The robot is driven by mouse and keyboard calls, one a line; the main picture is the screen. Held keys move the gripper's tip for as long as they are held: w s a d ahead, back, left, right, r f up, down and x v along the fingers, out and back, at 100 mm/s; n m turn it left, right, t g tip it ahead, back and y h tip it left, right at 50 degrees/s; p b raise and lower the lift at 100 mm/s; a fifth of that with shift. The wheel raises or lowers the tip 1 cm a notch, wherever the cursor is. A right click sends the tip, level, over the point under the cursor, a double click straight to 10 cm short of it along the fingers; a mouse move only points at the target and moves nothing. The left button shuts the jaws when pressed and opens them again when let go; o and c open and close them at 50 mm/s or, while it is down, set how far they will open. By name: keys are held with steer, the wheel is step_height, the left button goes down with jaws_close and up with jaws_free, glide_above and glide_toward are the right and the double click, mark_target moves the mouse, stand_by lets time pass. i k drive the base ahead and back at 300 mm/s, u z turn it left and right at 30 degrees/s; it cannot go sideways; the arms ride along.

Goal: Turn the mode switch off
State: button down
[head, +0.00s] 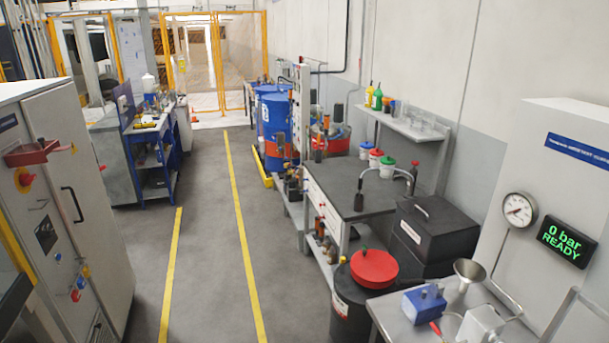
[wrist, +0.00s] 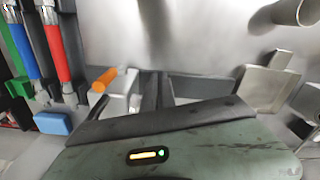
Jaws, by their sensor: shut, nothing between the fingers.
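I cannot tell for sure which control is the mode switch. In the head view, a grey cabinet (head: 75,165) at the left carries a red knob (head: 25,180) and small red and blue controls (head: 77,288) lower down; their settings are too small to read. My gripper (wrist: 158,80) shows in the wrist view, its dark fingers shut and empty in front of a blurred grey surface. An orange-ended handle (wrist: 104,80) on a pale metal block is just left of the fingers. I cannot tell whether they touch. The head view does not show my gripper.
In the wrist view, red (wrist: 57,55) and blue (wrist: 24,50) bars stand upper left; a metal bracket (wrist: 268,85) is at right. In the head view, the floor aisle (head: 205,230) is clear, between the cabinet and a dark-topped bench (head: 365,190). A display (head: 565,240) reads "0 bar READY".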

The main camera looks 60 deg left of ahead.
mark_target(48, 234)
steer(key=u, duration=3.4)
steer(key=i, duration=1)
steer(key=z, duration=0.1)
steer(key=k, duration=0.5)
steer(key=z, duration=0.95)
steer(key=i, duration=2)
steer(key=u, duration=0.05)
